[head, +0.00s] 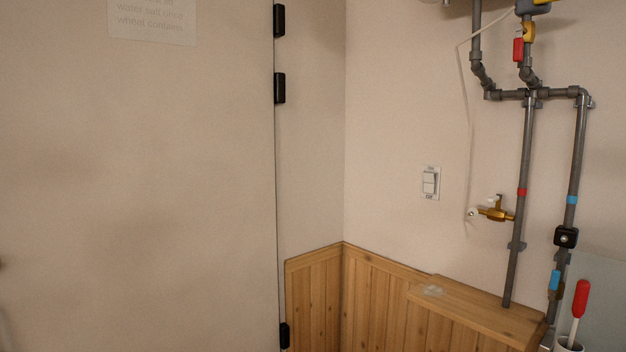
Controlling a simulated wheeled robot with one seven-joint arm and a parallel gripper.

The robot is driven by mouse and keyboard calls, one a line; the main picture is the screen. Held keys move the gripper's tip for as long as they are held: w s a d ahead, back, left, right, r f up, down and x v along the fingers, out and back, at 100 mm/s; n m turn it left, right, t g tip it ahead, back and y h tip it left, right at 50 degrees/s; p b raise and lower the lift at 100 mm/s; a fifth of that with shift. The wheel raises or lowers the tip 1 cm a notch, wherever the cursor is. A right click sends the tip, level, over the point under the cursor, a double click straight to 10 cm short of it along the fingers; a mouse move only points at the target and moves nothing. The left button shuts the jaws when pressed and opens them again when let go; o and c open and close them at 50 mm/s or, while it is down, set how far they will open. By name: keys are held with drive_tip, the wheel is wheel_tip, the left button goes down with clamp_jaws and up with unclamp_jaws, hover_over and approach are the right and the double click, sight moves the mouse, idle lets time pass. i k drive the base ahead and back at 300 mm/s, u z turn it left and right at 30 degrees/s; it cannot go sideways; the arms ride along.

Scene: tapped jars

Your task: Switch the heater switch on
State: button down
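A white rocker switch (430,182) in a pale plate with small print above and below it is fixed to the wall, right of the room's corner. My gripper is not in view.
Grey pipes (520,200) with a brass tap (497,211) run down the wall right of the switch. A wooden ledge (480,305) juts out below. A red-handled tool (580,298) stands at lower right. A pale door (140,200) fills the left.

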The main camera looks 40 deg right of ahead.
sight(428, 178)
drive_tip(key=z, duration=0.1)
drive_tip(key=i, duration=1.55)
drive_tip(key=z, duration=1.45)
drive_tip(key=i, duration=1.05)
drive_tip(key=z, duration=0.85)
